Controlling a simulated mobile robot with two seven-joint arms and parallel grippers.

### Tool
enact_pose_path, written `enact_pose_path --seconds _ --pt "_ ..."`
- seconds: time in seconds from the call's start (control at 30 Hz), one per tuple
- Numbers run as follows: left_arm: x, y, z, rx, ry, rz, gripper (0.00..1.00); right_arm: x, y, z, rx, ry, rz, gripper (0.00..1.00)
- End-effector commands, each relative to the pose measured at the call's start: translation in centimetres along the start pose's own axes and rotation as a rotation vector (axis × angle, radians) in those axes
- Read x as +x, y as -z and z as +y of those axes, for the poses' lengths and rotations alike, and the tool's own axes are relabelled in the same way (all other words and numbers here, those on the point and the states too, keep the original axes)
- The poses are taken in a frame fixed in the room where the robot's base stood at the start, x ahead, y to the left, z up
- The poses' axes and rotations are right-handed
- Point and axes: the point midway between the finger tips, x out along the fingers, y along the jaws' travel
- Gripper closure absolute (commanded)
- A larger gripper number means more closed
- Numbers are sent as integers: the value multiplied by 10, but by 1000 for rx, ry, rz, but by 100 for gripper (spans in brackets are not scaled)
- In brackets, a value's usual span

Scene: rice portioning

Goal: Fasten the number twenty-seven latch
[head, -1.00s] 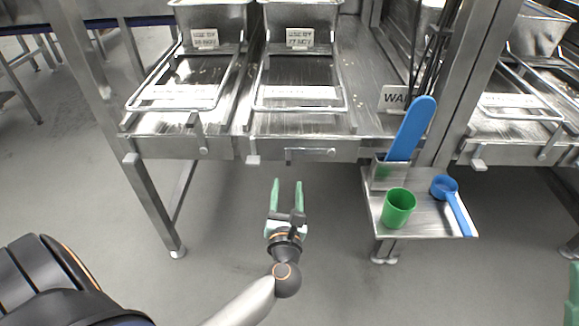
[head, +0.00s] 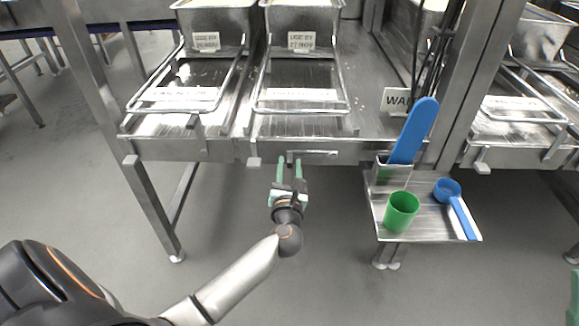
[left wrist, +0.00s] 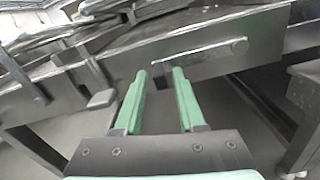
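The number twenty-seven latch (head: 318,154) is a flat metal bar on the front rail, below the bay whose card (head: 301,41) reads "USE BY 27 NOV". It lies about level, with a round pivot at its right end. The bar also shows in the left wrist view (left wrist: 205,52), just ahead of the fingers. My left gripper (head: 290,160) is open, its green fingers pointing at the rail near the latch's left end. I cannot tell whether they touch it. A green piece at the right edge (head: 574,288) looks like part of my right gripper; the rest is out of view.
A small side shelf (head: 425,231) at right holds a green cup (head: 401,211), a blue scoop (head: 448,191) and a blue paddle (head: 415,130). Floor below is clear.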

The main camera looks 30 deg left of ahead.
Motion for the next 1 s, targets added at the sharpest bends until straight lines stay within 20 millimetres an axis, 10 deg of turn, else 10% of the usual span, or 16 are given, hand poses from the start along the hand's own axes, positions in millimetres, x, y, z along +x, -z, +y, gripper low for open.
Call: enact_pose_path --seconds 0.33,1.0 --pt "0 0 0 0 0 0 100 0 0 0 0 1 1 100" --pt "0 0 0 0 -1 1 100 0 0 0 0 2 2 100"
